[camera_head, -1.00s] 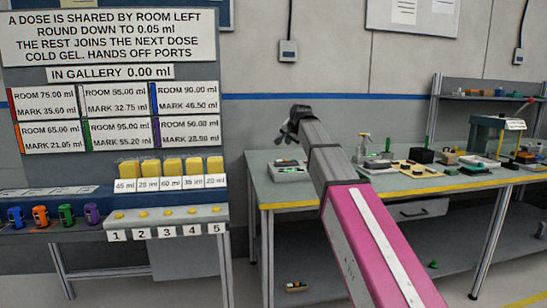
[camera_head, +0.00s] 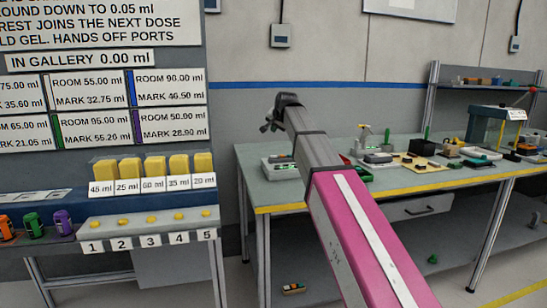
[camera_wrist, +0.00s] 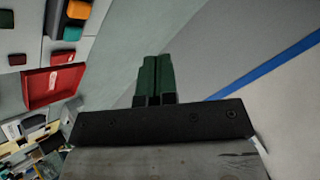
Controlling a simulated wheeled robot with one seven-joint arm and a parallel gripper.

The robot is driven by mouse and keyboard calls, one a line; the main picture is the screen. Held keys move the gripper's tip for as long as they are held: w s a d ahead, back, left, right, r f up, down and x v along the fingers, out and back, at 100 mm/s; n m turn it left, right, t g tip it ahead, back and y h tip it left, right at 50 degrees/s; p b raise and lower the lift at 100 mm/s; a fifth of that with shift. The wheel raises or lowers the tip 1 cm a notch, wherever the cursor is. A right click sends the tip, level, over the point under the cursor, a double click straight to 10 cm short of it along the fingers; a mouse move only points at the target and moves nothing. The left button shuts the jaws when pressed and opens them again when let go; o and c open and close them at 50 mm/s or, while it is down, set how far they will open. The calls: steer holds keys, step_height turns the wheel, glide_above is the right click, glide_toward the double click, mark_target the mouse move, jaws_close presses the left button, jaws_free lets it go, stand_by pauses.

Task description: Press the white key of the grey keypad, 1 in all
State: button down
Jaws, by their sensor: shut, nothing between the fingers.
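I cannot make out a grey keypad with a white key for certain in either view. A light grey panel (camera_head: 150,232) at the left of the head view carries a row of yellow buttons (camera_head: 151,219) with number labels below, but no white key shows on it. My gripper (camera_head: 268,127) is at the end of my raised arm, in front of the wall and above the left end of the green workbench (camera_head: 270,197). In the wrist view the green fingers of my gripper (camera_wrist: 155,75) are together and hold nothing.
A pale tray with small items (camera_head: 283,170) lies on the workbench's left end. A red tray (camera_wrist: 54,84) shows in the wrist view. A gap separates the left stand from the workbench.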

steer(key=shift+f, duration=4.2)
steer(key=shift+f, duration=0.2)
steer(key=shift+f, duration=0.25)
steer(key=shift+f, duration=0.45)
steer(key=shift+r, duration=0.9)
steer(key=shift+r, duration=0.15)
steer(key=shift+r, duration=2.35)
